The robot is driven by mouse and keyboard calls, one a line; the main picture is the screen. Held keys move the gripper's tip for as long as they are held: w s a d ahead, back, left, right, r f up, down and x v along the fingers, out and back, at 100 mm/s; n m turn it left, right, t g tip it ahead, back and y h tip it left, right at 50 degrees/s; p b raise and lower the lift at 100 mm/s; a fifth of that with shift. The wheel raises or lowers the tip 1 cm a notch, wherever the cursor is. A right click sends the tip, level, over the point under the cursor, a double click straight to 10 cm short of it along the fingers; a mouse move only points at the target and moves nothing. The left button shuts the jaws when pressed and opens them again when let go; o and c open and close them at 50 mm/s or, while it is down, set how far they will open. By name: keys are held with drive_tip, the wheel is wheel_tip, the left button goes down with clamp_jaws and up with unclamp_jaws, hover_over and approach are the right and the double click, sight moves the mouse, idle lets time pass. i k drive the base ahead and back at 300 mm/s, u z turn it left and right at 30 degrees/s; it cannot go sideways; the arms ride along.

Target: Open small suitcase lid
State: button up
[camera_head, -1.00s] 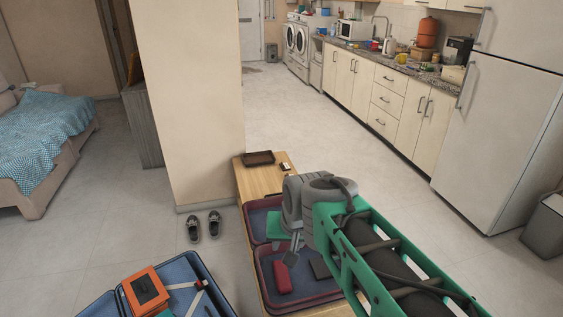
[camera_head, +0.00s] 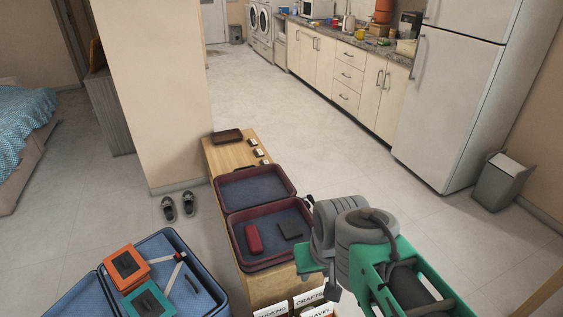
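The small maroon suitcase (camera_head: 233,236) stands open on a wooden bench. Its lid (camera_head: 218,196) is folded back away from its base, with the blue lining showing. A red case (camera_head: 253,238) and a dark flat wallet-like thing (camera_head: 290,230) lie in the base.
A large blue suitcase (camera_head: 221,290) lies open at the lower left, with orange and teal framed items in it. Labelled boxes (camera_head: 309,298) stand at the bottom. A brown tray (camera_head: 228,135) and small items are on the bench's far end (camera_head: 228,156). Open floor lies right.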

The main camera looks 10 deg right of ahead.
sight(244, 188)
drive_tip(key=z, duration=1.9)
drive_tip(key=i, duration=2.95)
drive_tip(key=u, duration=1.85)
drive_tip(key=i, duration=3.15)
drive_tip(key=u, duration=3.95)
